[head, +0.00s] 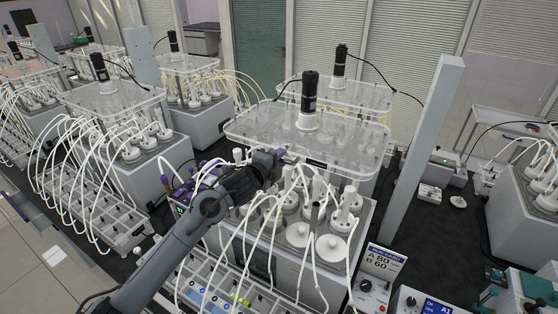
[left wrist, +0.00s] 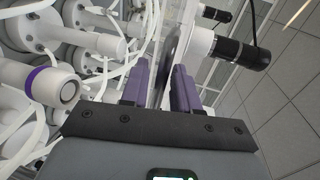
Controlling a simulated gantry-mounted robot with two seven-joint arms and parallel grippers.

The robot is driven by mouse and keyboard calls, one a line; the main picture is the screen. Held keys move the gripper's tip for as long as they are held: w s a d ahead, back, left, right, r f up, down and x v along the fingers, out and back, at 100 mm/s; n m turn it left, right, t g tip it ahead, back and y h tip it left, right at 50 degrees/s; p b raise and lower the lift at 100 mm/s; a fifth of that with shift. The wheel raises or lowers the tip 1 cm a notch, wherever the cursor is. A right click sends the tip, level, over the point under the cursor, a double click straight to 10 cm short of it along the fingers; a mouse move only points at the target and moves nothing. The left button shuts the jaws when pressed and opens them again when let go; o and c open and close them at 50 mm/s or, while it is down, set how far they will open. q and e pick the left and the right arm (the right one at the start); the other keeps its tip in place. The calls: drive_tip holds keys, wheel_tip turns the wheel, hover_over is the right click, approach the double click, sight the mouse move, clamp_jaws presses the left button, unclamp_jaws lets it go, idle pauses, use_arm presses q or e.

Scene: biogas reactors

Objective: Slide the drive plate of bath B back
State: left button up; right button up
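A clear drive plate (head: 250,125) with a black upright motor (head: 309,92) lies above the white bottles of the nearest middle bath (head: 350,215). I cannot read a letter that marks this bath as B. My left gripper (head: 280,155) is at the plate's front edge. In the left wrist view its two purple fingers (left wrist: 162,75) stand apart, with a thin dark edge between them. I cannot tell whether the fingers touch that edge. The motor also shows in the left wrist view (left wrist: 240,54), just beyond the fingers. My right gripper is not in view.
White tubes and bottles (head: 300,232) crowd below my left arm. A grey post (head: 424,150) stands right of the bath. Another bath with a clear plate (head: 110,100) is at left. Dark floor lies right of the post.

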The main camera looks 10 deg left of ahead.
use_arm(q)
drive_tip(key=shift+s, duration=0.1)
drive_tip(key=b+v, duration=0.1)
drive_tip(key=v, duration=0.9)
drive_tip(key=shift+s+b, duration=0.25)
drive_tip(key=shift+b, duration=0.15)
drive_tip(key=shift+a, duration=0.15)
